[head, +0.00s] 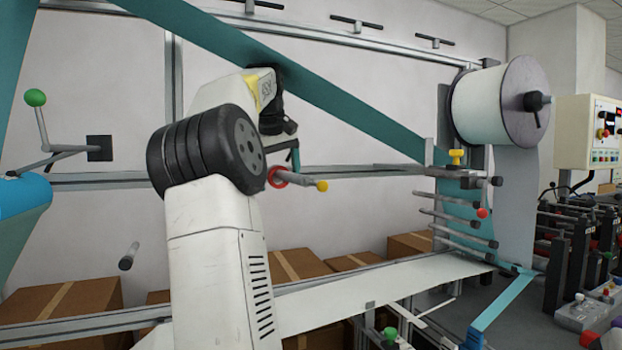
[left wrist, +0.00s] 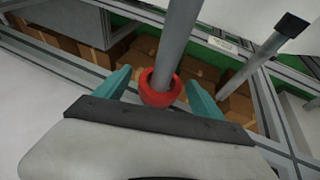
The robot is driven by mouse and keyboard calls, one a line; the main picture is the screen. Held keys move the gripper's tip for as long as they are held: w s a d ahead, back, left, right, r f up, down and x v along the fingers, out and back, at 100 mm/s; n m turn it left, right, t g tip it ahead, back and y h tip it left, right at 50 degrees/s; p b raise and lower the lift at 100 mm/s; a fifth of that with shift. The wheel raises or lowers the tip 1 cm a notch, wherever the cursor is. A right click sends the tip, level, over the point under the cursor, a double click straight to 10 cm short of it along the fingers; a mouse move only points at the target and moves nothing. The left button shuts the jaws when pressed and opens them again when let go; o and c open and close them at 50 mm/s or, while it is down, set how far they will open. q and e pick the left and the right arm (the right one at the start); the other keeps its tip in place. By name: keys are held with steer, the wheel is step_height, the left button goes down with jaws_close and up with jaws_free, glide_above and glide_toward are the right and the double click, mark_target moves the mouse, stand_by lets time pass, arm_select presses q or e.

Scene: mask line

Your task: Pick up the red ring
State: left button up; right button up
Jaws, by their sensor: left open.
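The red ring (head: 277,176) is around a grey rod (head: 298,178) that has a yellow ball at its end, in the head view. In the left wrist view the red ring (left wrist: 160,88) sits around the grey rod (left wrist: 176,40), between the two teal fingers of my left gripper (left wrist: 160,84). The fingers are open, one on each side of the ring, with a gap visible on both sides. In the head view my left gripper (head: 292,158) is at the ring, its fingers partly hidden by my arm. My right gripper is not in view.
Cardboard boxes (head: 70,302) stand below the frame. Another rod with a dark cap (left wrist: 291,25) is close on the right in the left wrist view.

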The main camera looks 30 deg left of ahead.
arm_select(q)
steer(key=c, duration=1.4)
steer(key=shift+c, duration=0.2)
steer(key=shift+r, duration=0.3)
steer(key=shift+s+d, duration=0.25)
steer(key=shift+d, duration=0.05)
steer(key=shift+s+d, duration=0.2)
steer(key=shift+d, duration=0.05)
